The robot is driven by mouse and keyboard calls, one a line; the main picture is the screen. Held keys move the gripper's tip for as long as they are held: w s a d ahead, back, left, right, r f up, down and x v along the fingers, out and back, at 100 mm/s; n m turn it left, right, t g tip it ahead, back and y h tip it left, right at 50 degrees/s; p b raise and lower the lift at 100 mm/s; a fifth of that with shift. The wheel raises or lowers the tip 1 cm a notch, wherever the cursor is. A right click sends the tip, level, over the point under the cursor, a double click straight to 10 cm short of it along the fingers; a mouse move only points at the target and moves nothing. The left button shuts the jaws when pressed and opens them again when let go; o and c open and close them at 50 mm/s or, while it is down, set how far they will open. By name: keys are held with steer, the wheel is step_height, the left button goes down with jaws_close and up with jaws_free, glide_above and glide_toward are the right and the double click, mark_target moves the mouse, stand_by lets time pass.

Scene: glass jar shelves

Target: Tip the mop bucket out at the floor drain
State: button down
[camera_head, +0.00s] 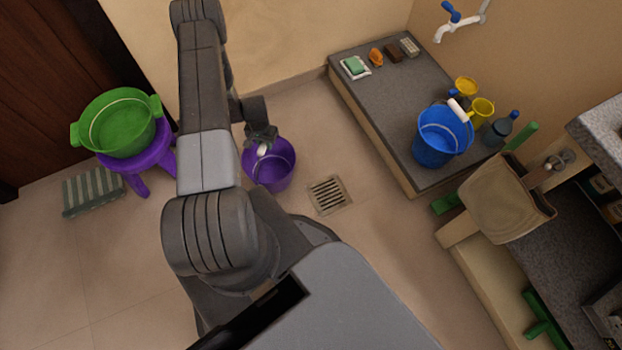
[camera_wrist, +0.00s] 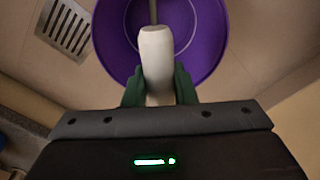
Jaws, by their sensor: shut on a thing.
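A purple bucket (camera_head: 271,172) is just left of the floor drain (camera_head: 329,195) in the head view, and it looks upright. My gripper (camera_head: 262,141) is over the bucket's far left rim. In the wrist view my gripper (camera_wrist: 159,92) is shut on the white grip of the bucket's handle (camera_wrist: 157,58). The purple bucket (camera_wrist: 209,45) opens behind that grip, and the slotted drain (camera_wrist: 66,27) shows at the upper left. I cannot tell whether the bucket touches the floor, or what is in it.
A stone platform (camera_head: 379,105) on the right holds a blue bucket (camera_head: 436,143), yellow cups and soap. A purple stool (camera_head: 141,166) with a green basin (camera_head: 120,127) stands left, by a striped mat (camera_head: 94,191). Tiled floor around the drain is clear.

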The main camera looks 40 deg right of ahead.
steer(key=shift+f, duration=0.1)
steer(key=c, duration=1.9)
jaws_free()
jaws_close()
steer(key=shift+r+p, duration=1.2)
steer(key=shift+r, duration=2.35)
